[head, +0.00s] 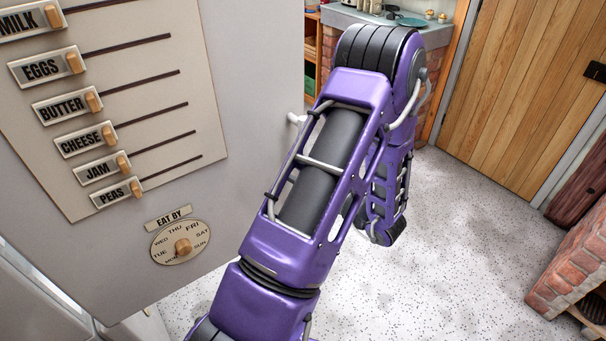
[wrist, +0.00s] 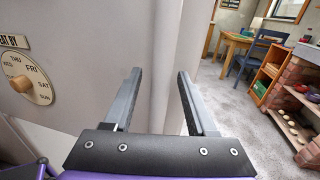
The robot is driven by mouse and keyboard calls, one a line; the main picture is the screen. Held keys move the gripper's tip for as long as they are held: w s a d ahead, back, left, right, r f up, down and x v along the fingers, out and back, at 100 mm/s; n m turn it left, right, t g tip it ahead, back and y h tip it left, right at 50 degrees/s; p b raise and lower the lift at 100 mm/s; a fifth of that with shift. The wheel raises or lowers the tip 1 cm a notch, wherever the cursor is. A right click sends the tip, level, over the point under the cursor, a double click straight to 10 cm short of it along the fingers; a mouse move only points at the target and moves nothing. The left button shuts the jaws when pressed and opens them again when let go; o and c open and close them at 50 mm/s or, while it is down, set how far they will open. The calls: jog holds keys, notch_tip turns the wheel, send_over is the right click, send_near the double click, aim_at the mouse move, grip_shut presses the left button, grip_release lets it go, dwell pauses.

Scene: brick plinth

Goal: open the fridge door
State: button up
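The fridge door (head: 235,70) is a pale grey panel filling the left of the head view, with a board of food labels and an "eat by" dial. A short white stub, seemingly part of the handle (head: 297,118), sticks out near its right edge, partly behind my arm. In the wrist view the door (wrist: 100,45) fills the left, ending in pale vertical bands. My gripper (wrist: 157,74) is open, its two dark fingers apart in front of these bands. I cannot tell whether the handle is between them.
Speckled floor (head: 470,230) lies clear to the right of my arm. A brick plinth (head: 575,265) stands at the right edge, a wooden door (head: 520,85) behind. An orange shelf (wrist: 267,78) and blue chair (wrist: 250,55) stand farther off.

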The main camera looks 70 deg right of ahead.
jog(key=shift+s, duration=0.1)
jog(key=v, duration=1.7)
jog(key=shift+b, duration=0.35)
jog(key=shift+s, duration=0.1)
